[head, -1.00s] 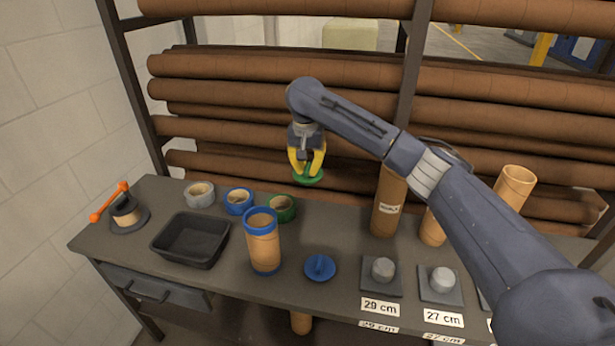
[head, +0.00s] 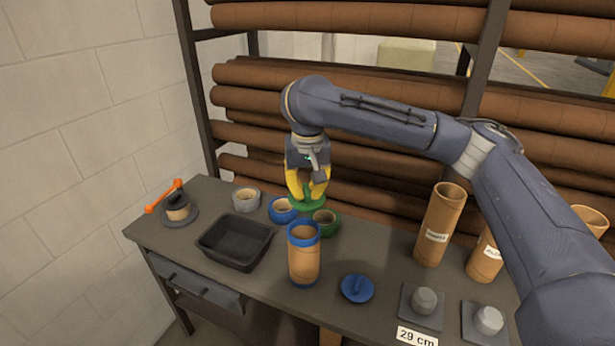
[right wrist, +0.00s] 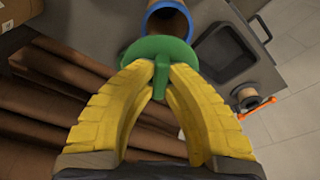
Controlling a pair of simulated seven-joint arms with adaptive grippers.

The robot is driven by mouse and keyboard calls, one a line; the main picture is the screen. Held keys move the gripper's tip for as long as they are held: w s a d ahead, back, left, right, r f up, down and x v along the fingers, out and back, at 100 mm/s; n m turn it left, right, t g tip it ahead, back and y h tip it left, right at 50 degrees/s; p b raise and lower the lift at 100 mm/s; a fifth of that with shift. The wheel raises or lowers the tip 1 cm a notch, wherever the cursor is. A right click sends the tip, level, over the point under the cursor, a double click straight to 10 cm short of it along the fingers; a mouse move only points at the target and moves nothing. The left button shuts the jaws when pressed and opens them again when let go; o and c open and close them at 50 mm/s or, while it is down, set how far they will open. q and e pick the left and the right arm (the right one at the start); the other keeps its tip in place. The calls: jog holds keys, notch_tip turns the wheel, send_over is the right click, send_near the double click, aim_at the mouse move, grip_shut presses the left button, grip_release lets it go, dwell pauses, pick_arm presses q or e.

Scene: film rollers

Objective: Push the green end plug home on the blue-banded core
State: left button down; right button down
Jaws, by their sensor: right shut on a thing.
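The blue-banded core (head: 304,262) stands upright on the bench, a brown tube with blue bands at its top and bottom. Its open top rim (right wrist: 170,18) shows in the right wrist view, partly hidden by the plug. My right gripper (head: 307,192) is shut on the green end plug (head: 308,203), holding it by its raised grip. The green plug (right wrist: 158,52) also shows between the yellow fingers in the right wrist view. The plug is above and slightly behind the core, apart from it in the head view. My left gripper is not in view.
A blue end plug (head: 357,288) lies right of the core. A black tray (head: 235,243) stands left of it. Grey (head: 246,199), blue (head: 282,210) and green (head: 325,222) tape rolls sit behind. Brown tubes (head: 440,225) and grey-knobbed blocks (head: 423,302) stand to the right.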

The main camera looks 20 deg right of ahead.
jog(key=shift+s+a+f, duration=0.15)
jog(key=shift+s+a, duration=0.3)
jog(key=shift+a, duration=0.05)
jog(key=shift+f, duration=3.85)
jog(key=shift+s+f, duration=0.1)
jog(key=shift+f, duration=0.55)
jog(key=c, duration=0.7)
grip_release()
jog(key=shift+r, duration=0.1)
jog(key=shift+r, duration=3.4)
